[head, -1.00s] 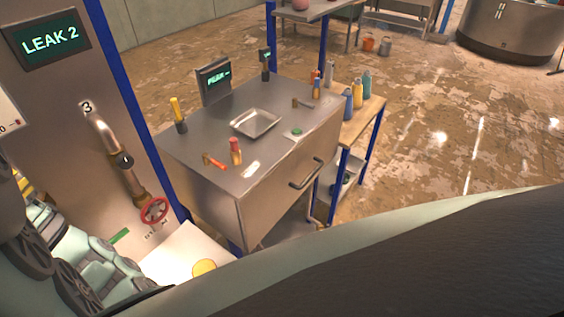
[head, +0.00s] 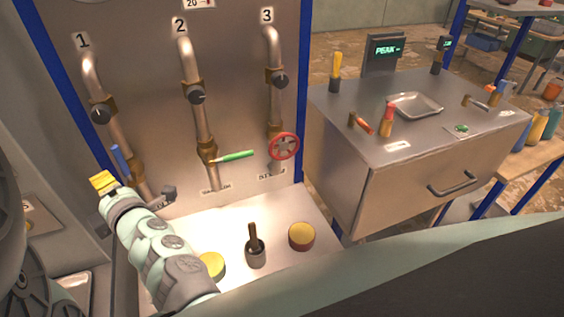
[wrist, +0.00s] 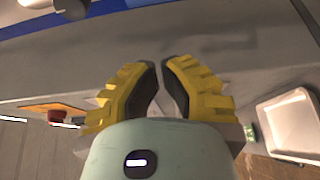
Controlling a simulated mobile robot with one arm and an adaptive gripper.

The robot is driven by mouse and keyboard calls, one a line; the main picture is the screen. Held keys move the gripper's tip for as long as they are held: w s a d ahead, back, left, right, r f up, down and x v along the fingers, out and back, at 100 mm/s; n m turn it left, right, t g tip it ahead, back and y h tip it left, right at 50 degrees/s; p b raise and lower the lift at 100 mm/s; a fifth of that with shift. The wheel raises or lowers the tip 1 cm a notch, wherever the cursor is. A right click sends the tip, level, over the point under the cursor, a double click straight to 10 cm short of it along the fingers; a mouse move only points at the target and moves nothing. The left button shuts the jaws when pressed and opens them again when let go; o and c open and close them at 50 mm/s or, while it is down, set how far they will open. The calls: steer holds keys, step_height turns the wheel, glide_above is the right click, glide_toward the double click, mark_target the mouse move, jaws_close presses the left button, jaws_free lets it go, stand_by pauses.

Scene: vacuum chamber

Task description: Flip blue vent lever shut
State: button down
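The blue lever (head: 120,161) is on the lower part of pipe 1 at the left of the panel in the head view. It lies roughly along the pipe, slightly tilted. Its lower end and mount are partly hidden by my arm. My gripper (head: 103,181), with yellow fingers, is just left of and below the lever in the picture; I cannot tell whether they touch. In the wrist view my gripper (wrist: 161,62) has its fingertips almost together with nothing seen between them. The lever is not recognisable in the wrist view.
Pipe 2 has a green lever (head: 233,156) set crosswise, and pipe 3 a red wheel (head: 284,146). Below the panel stand a dark-handled tool in a cup (head: 255,247) and a yellow-topped round piece (head: 302,236). A metal cabinet (head: 400,190) stands right.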

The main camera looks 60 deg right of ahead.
mark_target(121, 161)
steer(key=w+d+p, duration=0.1)
steer(key=w+p, duration=0.5)
steer(key=w, duration=0.4)
steer(key=shift+s+d+r+p, duration=0.15)
steer(key=shift+s+d+p, duration=1.3)
steer(key=shift+d, duration=0.1)
steer(key=shift+s+f+b, duration=0.1)
steer(key=shift+f+b, duration=0.15)
steer(key=shift+b, duration=0.4)
